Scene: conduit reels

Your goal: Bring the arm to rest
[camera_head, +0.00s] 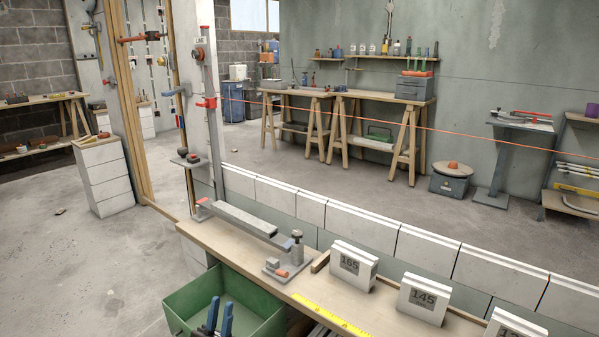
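A long grey arm (243,220) lies low along the wooden bench. Its left end meets a red-marked block at the foot of a tall upright. My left gripper (219,312), dark with blue fingers, shows at the bottom edge, in front of the green bin. Its fingers look slightly apart, with nothing seen between them. It is apart from the grey arm. My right gripper is not in view.
The green bin (178,312) stands before the bench (215,238). White number blocks (353,266) and a yellow rule (330,318) occupy the bench's right part. A thin orange line (470,136) stretches from the upright (205,70) to the right. A low white block wall (365,228) runs behind.

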